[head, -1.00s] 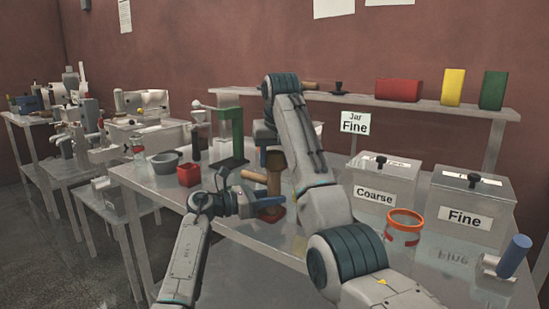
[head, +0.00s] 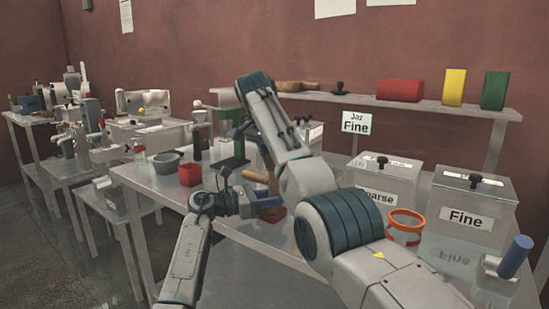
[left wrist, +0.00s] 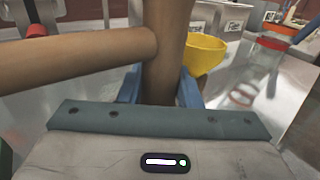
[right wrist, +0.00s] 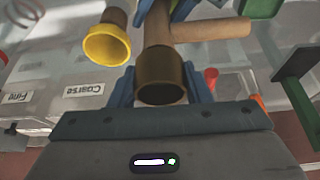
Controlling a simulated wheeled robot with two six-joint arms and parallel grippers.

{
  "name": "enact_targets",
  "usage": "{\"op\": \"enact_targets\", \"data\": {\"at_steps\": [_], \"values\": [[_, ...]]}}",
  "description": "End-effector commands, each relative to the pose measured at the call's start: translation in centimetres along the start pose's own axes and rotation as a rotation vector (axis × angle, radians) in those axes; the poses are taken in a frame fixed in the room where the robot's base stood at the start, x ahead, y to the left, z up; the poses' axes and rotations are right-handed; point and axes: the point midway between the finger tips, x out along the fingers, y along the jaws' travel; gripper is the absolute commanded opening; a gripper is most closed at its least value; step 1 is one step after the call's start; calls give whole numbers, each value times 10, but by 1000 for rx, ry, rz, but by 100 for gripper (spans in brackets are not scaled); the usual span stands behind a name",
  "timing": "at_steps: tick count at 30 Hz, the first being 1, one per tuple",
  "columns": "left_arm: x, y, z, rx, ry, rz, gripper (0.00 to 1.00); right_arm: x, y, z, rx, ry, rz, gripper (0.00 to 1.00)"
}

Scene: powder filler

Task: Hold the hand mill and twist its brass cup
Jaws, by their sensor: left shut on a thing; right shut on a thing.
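The hand mill is a wooden cylinder with a wooden side handle. Its body (left wrist: 163,55) stands between the blue fingers of my left gripper (left wrist: 160,88), which is shut on it. The handle (left wrist: 80,62) points left in that view. In the right wrist view the dark brass cup (right wrist: 161,80) sits at the end of the wooden body (right wrist: 157,25). My right gripper (right wrist: 160,88) is shut on the cup. In the head view my left gripper (head: 266,203) shows at the mill (head: 256,178), while my right arm hides much of the mill's top.
A yellow funnel-like piece (right wrist: 107,45) is close beside the mill. An orange-rimmed jar (head: 405,225) and the Fine bin (head: 468,208) stand right.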

Motion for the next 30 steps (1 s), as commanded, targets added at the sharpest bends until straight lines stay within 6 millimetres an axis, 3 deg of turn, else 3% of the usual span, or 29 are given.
{"op": "enact_targets", "data": {"at_steps": [12,30], "values": [[0,-1,-1,2,0,-4,0,-1,0,-2,136,4,52,21],[0,0,-1,-1,0,-1,0,0,2,-1,161,2,64,21]]}}
